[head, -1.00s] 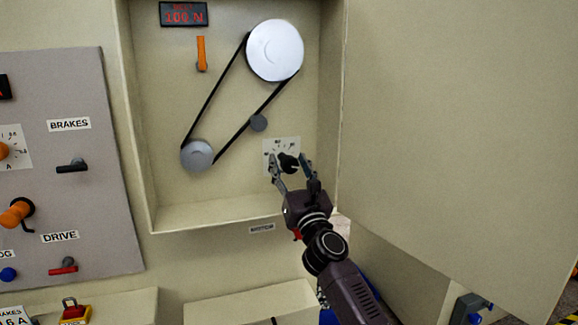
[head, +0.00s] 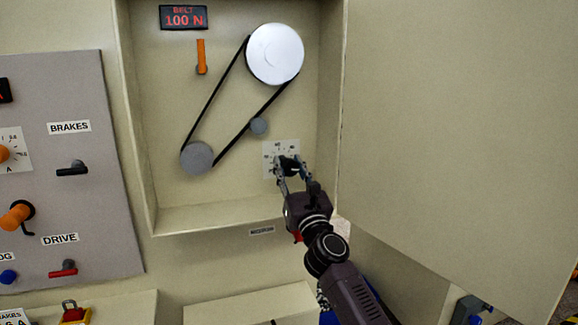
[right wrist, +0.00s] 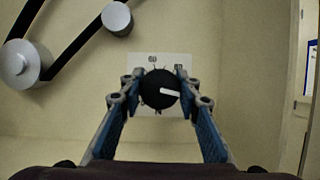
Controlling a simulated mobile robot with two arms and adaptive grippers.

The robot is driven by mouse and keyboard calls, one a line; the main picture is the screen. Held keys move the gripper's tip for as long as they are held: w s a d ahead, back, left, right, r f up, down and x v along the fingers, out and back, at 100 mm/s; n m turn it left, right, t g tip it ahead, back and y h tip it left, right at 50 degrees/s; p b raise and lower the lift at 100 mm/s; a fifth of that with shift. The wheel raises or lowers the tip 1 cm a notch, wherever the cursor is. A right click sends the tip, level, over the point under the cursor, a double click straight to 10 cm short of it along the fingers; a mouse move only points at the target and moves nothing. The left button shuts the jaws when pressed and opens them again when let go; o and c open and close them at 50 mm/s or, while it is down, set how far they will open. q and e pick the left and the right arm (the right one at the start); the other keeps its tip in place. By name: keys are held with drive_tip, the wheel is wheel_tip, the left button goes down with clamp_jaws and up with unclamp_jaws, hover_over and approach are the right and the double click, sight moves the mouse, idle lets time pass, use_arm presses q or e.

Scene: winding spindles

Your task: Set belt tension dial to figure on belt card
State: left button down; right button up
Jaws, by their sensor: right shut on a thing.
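The black belt tension dial (head: 289,161) sits on a white scale card (head: 268,147) low in the open cabinet. The dial also shows in the right wrist view (right wrist: 156,99), with its white pointer line towards the right and slightly down. The scale figures are too small or hidden to read surely. My right gripper (right wrist: 160,84) is shut on the dial, one finger on each side. A dark sign (head: 184,17) at the cabinet's top left reads BELT 100 N in red. My left gripper is out of view.
A black belt (head: 214,91) runs round a large pulley (head: 275,54) and a small pulley (head: 197,158), past a grey roller (head: 259,126). An orange lever (head: 201,54) is above left. The open cabinet door (head: 450,130) stands close on the right.

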drive_tip(key=n+g+y+p, duration=0.1)
drive_tip(key=n+y, duration=0.1)
drive_tip(key=n, duration=0.1)
drive_tip(key=shift+r+n+p, duration=0.1)
drive_tip(key=shift+n+p, duration=0.3)
drive_tip(key=n+y, duration=0.1)
drive_tip(key=n, duration=0.1)
drive_tip(key=n+g+y+p, duration=0.1)
drive_tip(key=n, duration=0.2)
drive_tip(key=shift+g, duration=0.3)
drive_tip(key=n+g, duration=0.1)
drive_tip(key=n, duration=0.2)
drive_tip(key=n+g+y+p, duration=0.1)
drive_tip(key=n, duration=0.3)
drive_tip(key=shift+f+g+y, duration=0.2)
drive_tip(key=shift+g+y, duration=0.1)
drive_tip(key=shift+g, duration=0.1)
drive_tip(key=n+g, duration=0.1)
drive_tip(key=n, duration=0.1)
drive_tip(key=n+p, duration=0.1)
drive_tip(key=n, duration=0.2)
drive_tip(key=shift+a+g, duration=0.1)
drive_tip(key=shift+g, duration=0.3)
drive_tip(key=shift+f+n, duration=0.15)
drive_tip(key=shift+n, duration=0.35)
drive_tip(key=shift+s+g, duration=0.1)
drive_tip(key=shift+g, duration=0.2)
drive_tip(key=o, duration=1.2)
